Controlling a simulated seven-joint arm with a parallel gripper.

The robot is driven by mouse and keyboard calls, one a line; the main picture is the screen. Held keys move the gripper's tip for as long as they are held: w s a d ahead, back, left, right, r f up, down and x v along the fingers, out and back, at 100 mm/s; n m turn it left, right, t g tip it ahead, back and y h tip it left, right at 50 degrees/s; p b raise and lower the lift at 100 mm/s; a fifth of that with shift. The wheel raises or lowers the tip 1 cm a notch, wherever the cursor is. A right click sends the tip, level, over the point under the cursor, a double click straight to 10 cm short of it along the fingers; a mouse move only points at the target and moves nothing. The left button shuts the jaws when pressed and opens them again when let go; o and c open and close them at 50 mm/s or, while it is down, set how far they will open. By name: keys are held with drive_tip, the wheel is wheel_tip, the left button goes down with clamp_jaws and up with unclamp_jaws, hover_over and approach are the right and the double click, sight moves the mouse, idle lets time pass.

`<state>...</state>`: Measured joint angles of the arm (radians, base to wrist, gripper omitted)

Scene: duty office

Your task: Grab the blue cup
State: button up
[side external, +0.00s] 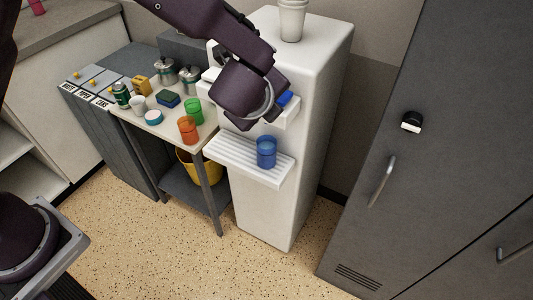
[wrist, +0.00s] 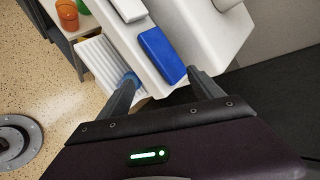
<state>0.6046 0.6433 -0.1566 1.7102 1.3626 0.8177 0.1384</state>
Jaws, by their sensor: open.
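The blue cup (side external: 266,153) stands upright on the ribbed white drip tray (side external: 225,151) of a white water dispenser (side external: 265,215). In the wrist view only a small part of the blue cup (wrist: 131,78) shows, at the tip of the left finger, which hides most of it.
A blue pad (wrist: 162,55) on the dispenser's front lies just beyond my fingers. White stacked cups (side external: 291,20) stand on top. The side table holds an orange cup (side external: 188,131), a green cup (side external: 194,112) and canisters. A grey cabinet (side external: 440,130) is at right.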

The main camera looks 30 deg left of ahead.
drive_tip(key=d+f+m, duration=0.4)
drive_tip(key=d+f, duration=0.1)
drive_tip(key=f, duration=0.3)
drive_tip(key=m+t+y, duration=0.4)
drive_tip(key=m+t, duration=0.1)
drive_tip(key=t, duration=0.1)
approach(265, 151)
drive_tip(key=x, duration=0.6)
drive_tip(key=shift+d, duration=0.1)
drive_tip(key=shift+s+f+m+t, duration=0.1)
drive_tip(key=shift+f+m+t, duration=0.05)
drive_tip(key=shift+m+t, duration=0.4)
drive_tip(key=x, duration=0.7)
clamp_jaws()
